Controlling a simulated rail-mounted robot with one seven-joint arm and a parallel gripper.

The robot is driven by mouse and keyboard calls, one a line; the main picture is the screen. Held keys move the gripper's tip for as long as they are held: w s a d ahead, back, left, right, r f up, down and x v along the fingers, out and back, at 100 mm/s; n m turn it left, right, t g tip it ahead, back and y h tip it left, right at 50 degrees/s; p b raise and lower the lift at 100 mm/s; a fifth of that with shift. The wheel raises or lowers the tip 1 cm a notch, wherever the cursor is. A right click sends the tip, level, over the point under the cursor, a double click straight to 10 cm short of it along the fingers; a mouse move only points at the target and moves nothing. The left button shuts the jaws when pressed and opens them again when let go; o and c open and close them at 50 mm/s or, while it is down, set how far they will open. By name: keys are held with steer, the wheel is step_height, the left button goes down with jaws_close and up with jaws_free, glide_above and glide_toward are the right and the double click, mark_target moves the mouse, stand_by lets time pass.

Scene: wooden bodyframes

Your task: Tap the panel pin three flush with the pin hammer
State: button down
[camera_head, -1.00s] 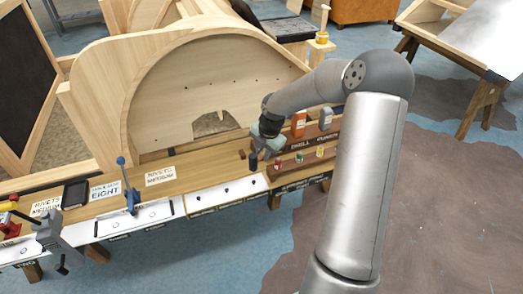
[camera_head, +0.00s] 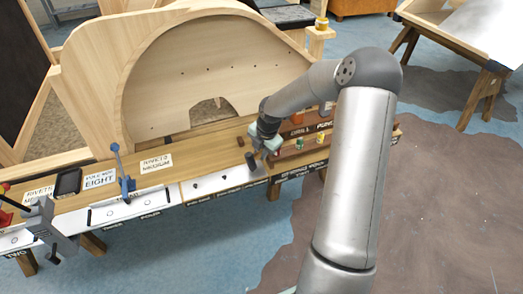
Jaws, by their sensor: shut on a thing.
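My gripper (camera_head: 267,163) hangs low over the right end of the white strip on the bench. It is shut on what looks like the pin hammer, whose dark head (camera_head: 251,160) shows just left of the fingers; the handle is mostly hidden by the gripper. Two small dark panel pins, one at left (camera_head: 195,185) and one in the middle (camera_head: 224,175), stand on the white strip (camera_head: 208,188). The spot to their right is under the hammer head, so a third pin there is hidden. I cannot tell whether the head touches anything.
A blue upright tool (camera_head: 122,176) and a grey vise (camera_head: 45,225) stand to the left. A tool rack (camera_head: 303,145) with small coloured items is close right of my gripper. The large wooden arched bodyframe (camera_head: 215,70) rises behind the bench.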

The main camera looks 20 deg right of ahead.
steer(key=shift+s+d+f, duration=0.15)
steer(key=shift+s+f, duration=0.4)
steer(key=shift+f, duration=0.1)
step_height(320, 180, up, 6)
steer(key=p, duration=0.4)
steer(key=shift+w+d+f+p, duration=0.1)
steer(key=shift+w+f+p, duration=0.05)
steer(key=shift+f+p, duration=0.15)
steer(key=shift+w, duration=0.15)
